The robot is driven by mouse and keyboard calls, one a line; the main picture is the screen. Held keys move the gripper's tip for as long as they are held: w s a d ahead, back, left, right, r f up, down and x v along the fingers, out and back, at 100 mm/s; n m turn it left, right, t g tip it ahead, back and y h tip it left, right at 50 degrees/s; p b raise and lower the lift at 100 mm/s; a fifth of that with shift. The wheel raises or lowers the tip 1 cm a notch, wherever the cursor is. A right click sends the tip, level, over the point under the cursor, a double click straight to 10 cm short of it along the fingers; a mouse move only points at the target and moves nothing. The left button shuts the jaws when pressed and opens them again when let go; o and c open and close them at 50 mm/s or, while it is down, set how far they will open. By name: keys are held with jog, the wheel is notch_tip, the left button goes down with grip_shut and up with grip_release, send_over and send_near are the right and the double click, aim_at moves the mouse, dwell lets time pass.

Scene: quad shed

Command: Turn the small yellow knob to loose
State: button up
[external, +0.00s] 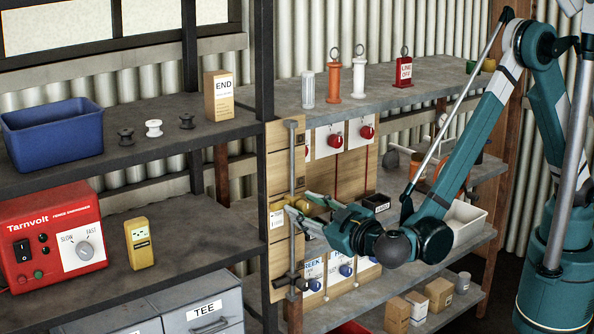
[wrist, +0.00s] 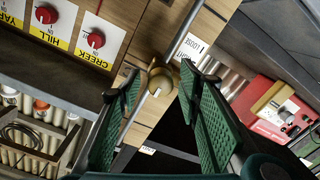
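The small yellow knob (external: 295,203) sits on a vertical metal rod (external: 292,165) in front of a wooden board. In the wrist view the knob (wrist: 160,80) is rounded brass-yellow and lies ahead, between the fingertips. A white label (external: 277,218) is beside it on the board; it also shows in the wrist view (wrist: 191,48), with its words too small to read surely. My gripper (external: 305,208) is open with its fingers pointing at the knob. In the wrist view, green pads of my gripper (wrist: 159,84) stand apart on either side. Whether either finger touches the knob is unclear.
Red knobs (external: 336,140) and blue knobs (external: 346,270) are on panels right of the rod. A dark clamp (external: 291,280) is low on the rod. A dark shelf post (external: 265,60) stands close left. A red Tarnvolt box (external: 48,235) and yellow meter (external: 139,243) are on the left shelf.

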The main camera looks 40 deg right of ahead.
jog(key=m, duration=0.3)
jog(key=shift+m, duration=0.4)
jog(key=m, duration=0.3)
jog(key=shift+s+m, duration=0.1)
jog(key=shift+m, duration=0.2)
jog(key=s+p, duration=0.2)
jog(key=s, duration=0.5)
jog(key=w+d+f+m+g+h+b, duration=0.1)
jog(key=w+d+m+h, duration=0.1)
jog(key=w+d, duration=0.4)
jog(key=w+d+f+m+g+h+b, duration=0.1)
jog(key=w+d, duration=0.6)
jog(key=d, duration=0.7)
jog(key=w+d+f+m+g+h+b, duration=0.1)
jog(key=w+d+f+m+h, duration=0.1)
jog(key=w+d, duration=0.4)
jog(key=shift+w+d+f+m+g+h, duration=0.35)
jog(key=shift+d+f+m, duration=0.3)
jog(key=shift+d, duration=1.45)
jog(key=shift+s+r, duration=0.1)
